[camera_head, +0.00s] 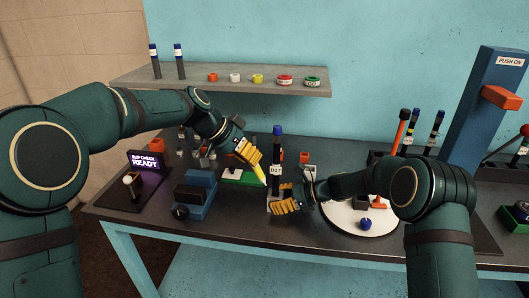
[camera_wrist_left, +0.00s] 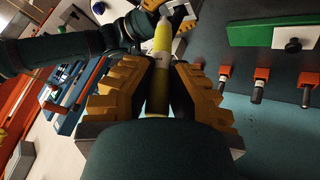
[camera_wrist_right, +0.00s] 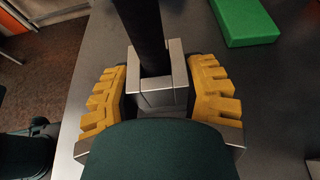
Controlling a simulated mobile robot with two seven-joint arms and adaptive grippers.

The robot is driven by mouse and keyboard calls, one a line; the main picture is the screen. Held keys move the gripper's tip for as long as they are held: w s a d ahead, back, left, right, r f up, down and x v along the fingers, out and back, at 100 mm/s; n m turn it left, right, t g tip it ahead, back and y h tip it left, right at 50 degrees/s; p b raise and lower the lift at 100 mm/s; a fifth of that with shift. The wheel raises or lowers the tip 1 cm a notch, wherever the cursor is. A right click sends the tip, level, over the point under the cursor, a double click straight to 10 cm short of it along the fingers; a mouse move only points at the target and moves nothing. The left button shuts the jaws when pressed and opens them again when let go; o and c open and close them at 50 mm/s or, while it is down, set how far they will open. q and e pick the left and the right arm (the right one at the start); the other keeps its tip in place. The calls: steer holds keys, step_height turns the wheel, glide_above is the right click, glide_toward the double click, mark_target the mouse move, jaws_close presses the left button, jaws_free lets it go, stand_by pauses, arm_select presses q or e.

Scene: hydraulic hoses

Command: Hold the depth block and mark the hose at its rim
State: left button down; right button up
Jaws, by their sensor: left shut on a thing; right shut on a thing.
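My right gripper (camera_head: 286,201) is shut on the metal depth block (camera_wrist_right: 157,95) on the bench. The black hose (camera_wrist_right: 138,25) stands upright in the block in the right wrist view. In the head view the hose (camera_head: 277,150) has a blue top and a white label. My left gripper (camera_head: 256,166) is shut on a yellow marker (camera_wrist_left: 160,70). The marker points down toward the hose near the block. In the head view its tip is just left of the hose, above the block; I cannot tell whether it touches.
A green block (camera_wrist_right: 245,20) lies beside the depth block. A blue vise-like device (camera_head: 195,193) stands left, near a lit sign (camera_head: 146,161). A white round plate (camera_head: 345,220) lies right. A shelf (camera_head: 225,86) holds coloured rings and two hoses. More hoses (camera_head: 416,130) stand at the right.

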arm_select(q)
steer(key=w+a+f+n+h, duration=0.1)
steer(key=w+a+f+h, duration=0.3)
steer(key=a, duration=0.3)
steer(key=s+x, duration=0.1)
steer(key=x, duration=0.5)
steer(key=shift+d+y, duration=0.3)
steer(key=shift+y, duration=0.1)
steer(key=shift+w+d, duration=0.1)
steer(key=shift+d, duration=0.15)
stand_by(1.1)
steer(key=shift+a, duration=0.1)
steer(key=shift+w+a+r, duration=0.1)
steer(key=shift+a+r, duration=0.4)
steer(key=shift+a, duration=0.3)
steer(key=shift+w+a+r, duration=0.1)
steer(key=shift+a+r, duration=0.4)
steer(key=shift+a, duration=0.3)
steer(key=shift+w+a+r, duration=0.15)
steer(key=shift+a+r, duration=0.35)
steer(key=shift+a, duration=0.25)
arm_select(e)
steer(key=o, duration=1.2)
